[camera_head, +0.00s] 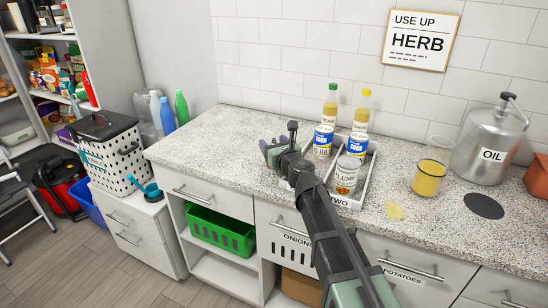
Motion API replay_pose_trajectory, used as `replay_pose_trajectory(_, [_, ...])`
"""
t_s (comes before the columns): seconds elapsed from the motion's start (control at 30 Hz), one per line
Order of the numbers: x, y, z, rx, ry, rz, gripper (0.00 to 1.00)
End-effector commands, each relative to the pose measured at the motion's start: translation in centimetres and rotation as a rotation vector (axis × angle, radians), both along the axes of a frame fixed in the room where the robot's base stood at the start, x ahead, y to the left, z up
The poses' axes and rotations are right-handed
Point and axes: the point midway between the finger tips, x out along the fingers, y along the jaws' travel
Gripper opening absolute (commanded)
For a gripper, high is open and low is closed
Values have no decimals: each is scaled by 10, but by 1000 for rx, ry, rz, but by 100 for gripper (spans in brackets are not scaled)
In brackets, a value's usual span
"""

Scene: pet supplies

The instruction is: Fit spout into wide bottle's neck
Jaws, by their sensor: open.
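My gripper (271,149) is open above the speckled counter, left of a white tray (375,160). Its fingers point left, and I see nothing held between them. In the tray stand a bottle with a green cap (330,103) and a bottle with a yellow cap (361,112), both upright and capped. I cannot tell whether either is the wide bottle. I cannot make out a loose spout; my arm hides part of the counter and tray.
Several cans, including a plum can (345,178), stand in the tray. To the right are a glass vessel of yellow liquid (430,178), a metal OIL can (488,148) and a dark round mat (484,206). The counter's left part (215,140) is clear.

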Motion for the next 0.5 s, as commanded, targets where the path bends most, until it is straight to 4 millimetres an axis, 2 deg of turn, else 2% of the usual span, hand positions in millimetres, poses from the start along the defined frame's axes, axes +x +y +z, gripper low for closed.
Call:
replay_pose_trajectory(0.07, [-1, 0, 0, 0, 0, 0, 62])
replay_pose_trajectory(0.4, [-1, 0, 0, 0, 0, 0, 11])
replay_pose_trajectory(0.43, [-1, 0, 0, 0, 0, 0, 8])
replay_pose_trajectory(0.5, [-1, 0, 0, 0, 0, 0, 8])
